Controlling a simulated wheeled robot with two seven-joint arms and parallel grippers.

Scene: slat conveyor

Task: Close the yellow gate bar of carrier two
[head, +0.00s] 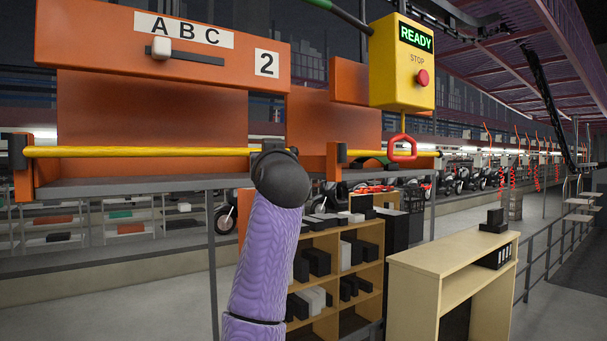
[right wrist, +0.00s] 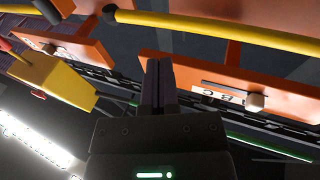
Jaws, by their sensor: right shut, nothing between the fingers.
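Carrier two is an orange frame with an "A B C" and "2" panel (head: 110,45) at the upper left of the head view. Its yellow gate bar (head: 140,152) runs level from a dark bracket at the left to my right wrist. Whether its right end is seated cannot be told. The right arm rises in front; the right gripper's fingers are hidden behind its wrist. In the right wrist view my right gripper (right wrist: 160,68) is shut and empty. A yellow bar (right wrist: 225,33) with a dark end passes above and right of the fingertips, apart from them in the picture.
A yellow READY box (head: 402,65) with a red stop button hangs to the right, a red handle (head: 402,150) below it. Another yellow bar (head: 392,154) lies behind that handle. A white slider knob (head: 161,47) sits on the panel. Shelves and a wooden desk (head: 455,265) stand below.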

